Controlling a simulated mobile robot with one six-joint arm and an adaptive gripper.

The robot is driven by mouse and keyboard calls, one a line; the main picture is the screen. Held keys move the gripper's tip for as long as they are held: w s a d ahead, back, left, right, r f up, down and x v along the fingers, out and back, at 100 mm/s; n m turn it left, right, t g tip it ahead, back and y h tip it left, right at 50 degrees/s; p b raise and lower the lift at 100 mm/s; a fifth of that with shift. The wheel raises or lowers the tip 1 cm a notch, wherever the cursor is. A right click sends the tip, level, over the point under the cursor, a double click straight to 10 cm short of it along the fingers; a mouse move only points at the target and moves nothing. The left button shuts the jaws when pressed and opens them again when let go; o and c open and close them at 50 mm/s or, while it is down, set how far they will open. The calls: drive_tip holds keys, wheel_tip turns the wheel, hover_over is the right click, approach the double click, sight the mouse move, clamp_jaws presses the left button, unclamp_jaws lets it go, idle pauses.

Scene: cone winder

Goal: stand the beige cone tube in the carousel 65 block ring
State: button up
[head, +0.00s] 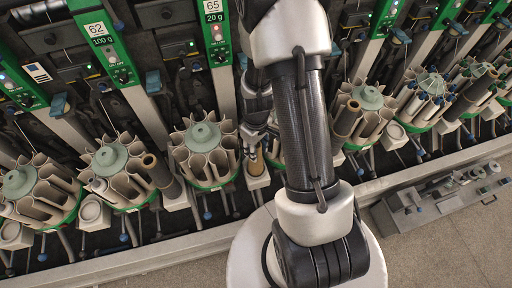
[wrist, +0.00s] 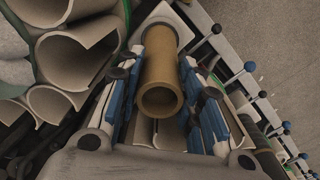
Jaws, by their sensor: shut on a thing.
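The tan-beige cone tube (wrist: 160,65) stands between the blue pads of my gripper (wrist: 163,78) in the wrist view, its open end facing the camera. Its far end is at or just above a pale holder; I cannot tell whether it touches. In the head view my gripper (head: 254,146) is shut on the tube (head: 255,163), just right of a carousel ring (head: 203,160) of beige scroll-like compartments around a grey-green hub. That ring stands under the plate 65 (head: 213,8) area; its compartments look empty. Its open compartments (wrist: 62,102) also show at left in the wrist view.
A pale holder (head: 257,183) sits below the tube. A grey machine part (head: 450,200) lies on the floor at right.

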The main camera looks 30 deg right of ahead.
drive_tip(key=o, duration=1)
drive_tip(key=shift+o, duration=0.2)
drive_tip(key=shift+r, duration=0.15)
wheel_tip(320, 180, up, 12)
drive_tip(key=shift+f, duration=0.1)
